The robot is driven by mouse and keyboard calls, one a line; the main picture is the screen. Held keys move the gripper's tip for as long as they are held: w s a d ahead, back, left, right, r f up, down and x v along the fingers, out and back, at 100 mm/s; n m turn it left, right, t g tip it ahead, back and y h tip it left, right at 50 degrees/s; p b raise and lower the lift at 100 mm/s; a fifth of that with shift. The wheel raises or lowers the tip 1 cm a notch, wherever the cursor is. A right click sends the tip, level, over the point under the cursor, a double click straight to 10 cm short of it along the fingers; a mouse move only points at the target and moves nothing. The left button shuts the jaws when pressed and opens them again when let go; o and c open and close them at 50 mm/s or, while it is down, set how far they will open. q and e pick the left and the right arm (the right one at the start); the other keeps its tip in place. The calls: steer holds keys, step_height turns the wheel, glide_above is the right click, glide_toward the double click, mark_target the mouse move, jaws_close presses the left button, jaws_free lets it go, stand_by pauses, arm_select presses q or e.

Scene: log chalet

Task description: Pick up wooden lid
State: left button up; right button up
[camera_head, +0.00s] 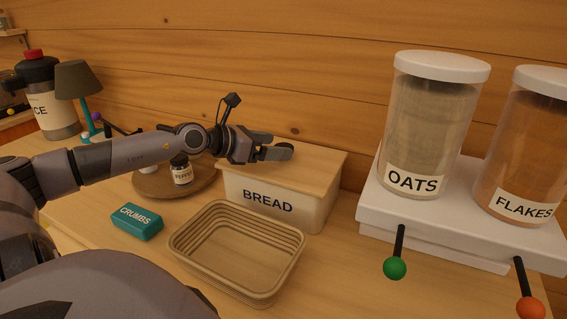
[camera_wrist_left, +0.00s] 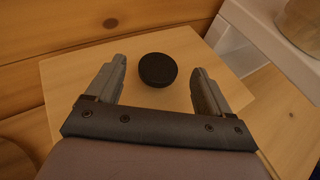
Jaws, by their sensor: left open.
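The wooden lid (camera_head: 318,166) lies flat on top of the cream bread box (camera_head: 309,214), which is marked BREAD. In the left wrist view the lid (camera_wrist_left: 160,107) shows a round black knob (camera_wrist_left: 158,70) on its top. My left gripper (camera_head: 285,151) is open above the lid. In the left wrist view its two fingers (camera_wrist_left: 158,83) stand on either side of the knob, with gaps on both sides, and the knob lies near and slightly beyond the fingertips. The head view mostly hides the knob behind the fingers. My right gripper is not seen.
A woven basket (camera_head: 238,291) stands empty in front of the bread box. A teal CRUMBS block (camera_head: 137,222) and a round tray (camera_head: 150,187) with jars are to the left. OATS (camera_head: 430,125) and FLAKES (camera_head: 527,150) dispensers stand right. A plank wall is close behind.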

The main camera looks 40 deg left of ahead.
arm_select(q)
steer(key=shift+p+x, duration=0.4)
steer(key=shift+x, duration=1.45)
steer(key=shift+f, duration=0.15)
steer(key=c, duration=1.5)
steer(key=shift+a, duration=0.1)
